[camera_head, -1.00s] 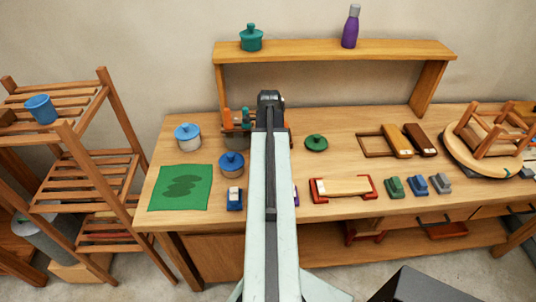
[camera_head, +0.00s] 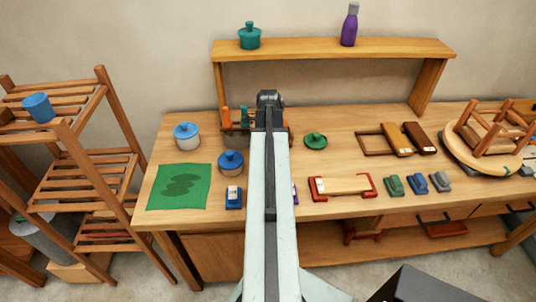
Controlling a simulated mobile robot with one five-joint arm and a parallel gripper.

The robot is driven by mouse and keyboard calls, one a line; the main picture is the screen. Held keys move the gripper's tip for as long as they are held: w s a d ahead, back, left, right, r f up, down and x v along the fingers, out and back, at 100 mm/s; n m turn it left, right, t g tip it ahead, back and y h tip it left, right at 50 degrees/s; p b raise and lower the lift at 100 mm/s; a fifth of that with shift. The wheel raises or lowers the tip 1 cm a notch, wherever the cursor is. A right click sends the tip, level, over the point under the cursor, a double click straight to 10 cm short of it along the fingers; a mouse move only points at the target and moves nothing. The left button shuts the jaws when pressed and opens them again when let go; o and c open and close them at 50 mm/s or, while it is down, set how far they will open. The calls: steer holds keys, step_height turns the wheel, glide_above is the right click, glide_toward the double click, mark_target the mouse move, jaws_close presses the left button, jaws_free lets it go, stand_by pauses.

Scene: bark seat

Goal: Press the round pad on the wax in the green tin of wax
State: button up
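A teal-green lidded pot (camera_head: 249,37) with a knob stands on the raised shelf. A dark green round piece with a knob (camera_head: 316,141) lies on the bench, right of my arm. I cannot tell whether it is a lid, the round pad or a tin. No open tin with wax showing can be made out. My arm reaches forward over the bench and hides what is behind it. My gripper's fingers do not show past the arm's dark end.
The wooden bench (camera_head: 345,150) holds a white pot with a blue lid (camera_head: 186,137), a blue pot (camera_head: 230,165), a green cloth (camera_head: 179,187), a rack of tools (camera_head: 235,127), brushes (camera_head: 414,184) and an upturned stool (camera_head: 490,150). A purple bottle (camera_head: 349,27) stands on the shelf.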

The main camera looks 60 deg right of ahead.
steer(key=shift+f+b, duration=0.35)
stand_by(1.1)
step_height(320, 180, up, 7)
steer(key=p, duration=0.7)
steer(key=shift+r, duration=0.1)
